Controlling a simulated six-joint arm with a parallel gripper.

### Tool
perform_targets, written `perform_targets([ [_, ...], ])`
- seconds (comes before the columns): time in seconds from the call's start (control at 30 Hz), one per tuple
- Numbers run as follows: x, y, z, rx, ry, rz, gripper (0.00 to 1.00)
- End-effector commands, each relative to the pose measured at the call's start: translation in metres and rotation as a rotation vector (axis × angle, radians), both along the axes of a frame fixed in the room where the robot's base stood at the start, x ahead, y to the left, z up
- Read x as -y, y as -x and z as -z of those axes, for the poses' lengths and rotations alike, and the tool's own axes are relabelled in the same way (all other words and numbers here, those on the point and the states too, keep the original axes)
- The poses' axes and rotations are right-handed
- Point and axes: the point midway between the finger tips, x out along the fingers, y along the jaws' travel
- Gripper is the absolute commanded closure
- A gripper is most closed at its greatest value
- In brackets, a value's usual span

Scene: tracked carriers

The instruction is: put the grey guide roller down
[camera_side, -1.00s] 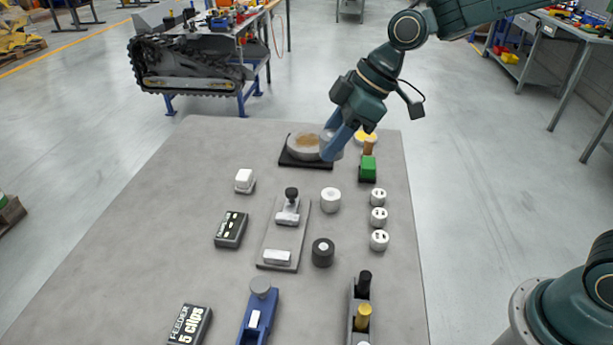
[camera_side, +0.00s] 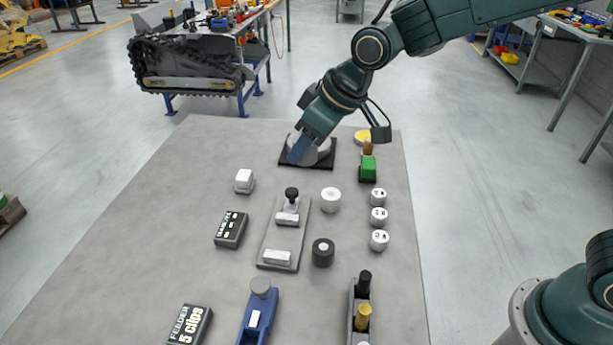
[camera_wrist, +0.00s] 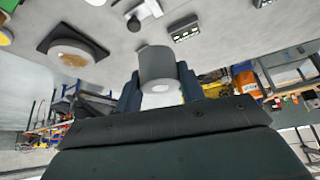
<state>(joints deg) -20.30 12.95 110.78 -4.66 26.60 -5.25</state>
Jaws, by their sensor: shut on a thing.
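The grey guide roller (camera_wrist: 157,64) is a plain grey cylinder with a pale hole in its near end. In the wrist view it sits between the blue fingers of my gripper (camera_wrist: 159,88), which is shut on it. In the side view my gripper (camera_side: 296,152) is low at the back of the table, in front of the round dish on its black base. The roller cannot be told apart from the dish there. Whether the roller touches anything is unclear; in the wrist view it appears apart from the dish.
The round dish with a brown patch (camera_wrist: 72,55) stands on a black base (camera_side: 322,165). A green block (camera_side: 368,168) and a yellow disc (camera_side: 362,137) are to its right. A white block (camera_side: 244,181) and a clamp plate (camera_side: 281,257) are nearer. The left table surface (camera_side: 175,200) is clear.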

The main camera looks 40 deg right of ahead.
Motion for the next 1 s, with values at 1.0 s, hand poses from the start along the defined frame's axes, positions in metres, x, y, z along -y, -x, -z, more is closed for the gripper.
perform_targets([
  [1.0,-0.068,0.011,-0.023,0.000,-0.001,0.701,0.90],
])
